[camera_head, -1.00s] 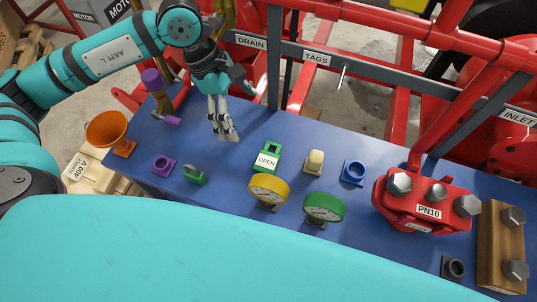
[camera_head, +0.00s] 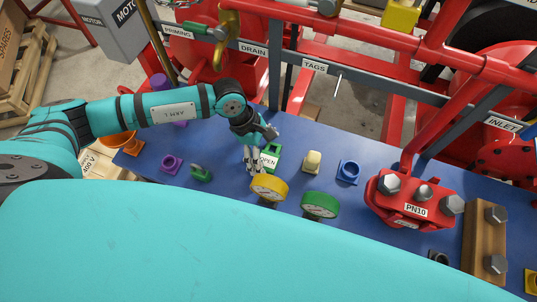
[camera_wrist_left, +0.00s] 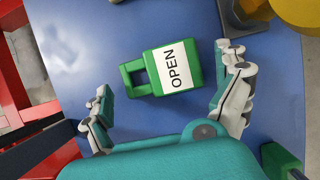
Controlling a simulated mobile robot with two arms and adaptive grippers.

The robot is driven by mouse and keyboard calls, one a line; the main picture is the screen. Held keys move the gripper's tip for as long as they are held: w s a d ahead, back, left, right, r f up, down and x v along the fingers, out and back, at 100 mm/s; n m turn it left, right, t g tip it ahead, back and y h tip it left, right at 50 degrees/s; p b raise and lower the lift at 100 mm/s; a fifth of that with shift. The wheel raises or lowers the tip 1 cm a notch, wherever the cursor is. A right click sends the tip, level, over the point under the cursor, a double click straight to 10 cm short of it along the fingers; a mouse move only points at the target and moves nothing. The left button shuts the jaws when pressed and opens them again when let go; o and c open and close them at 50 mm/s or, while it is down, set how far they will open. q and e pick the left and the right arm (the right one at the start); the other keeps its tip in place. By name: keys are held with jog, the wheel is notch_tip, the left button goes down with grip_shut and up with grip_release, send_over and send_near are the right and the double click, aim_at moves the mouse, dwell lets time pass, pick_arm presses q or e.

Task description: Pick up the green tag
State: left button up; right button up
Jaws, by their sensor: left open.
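The green tag (camera_head: 274,149) lies on the blue bench top, with a white label reading OPEN and a loop handle. It shows whole in the left wrist view (camera_wrist_left: 143,85), handle to the left. My left gripper (camera_head: 254,160) is open beside the tag in the head view, its fingers pointing down. In the left wrist view its fingers (camera_wrist_left: 168,88) are spread to either side of the tag, with a gap on each side. Whether the fingertips reach the bench is unclear. My right gripper is not in view.
A yellow gauge (camera_head: 269,187) and a green gauge (camera_head: 320,204) stand close in front. A beige block (camera_head: 312,161) and a blue socket (camera_head: 348,171) are to the right. A green padlock-like piece (camera_head: 201,173) and a purple socket (camera_head: 172,162) are left. Red pipework (camera_head: 380,35) runs behind.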

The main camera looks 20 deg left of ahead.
aim_at(267, 155)
pick_arm(q)
jog(key=shift+d+f, duration=0.1)
jog(key=shift+f, duration=0.2)
jog(key=c, duration=1)
jog(key=shift+r, duration=0.1)
notch_tip(267, 155, up, 10)
jog(key=b, duration=0.2)
jog(key=shift+b, duration=0.4)
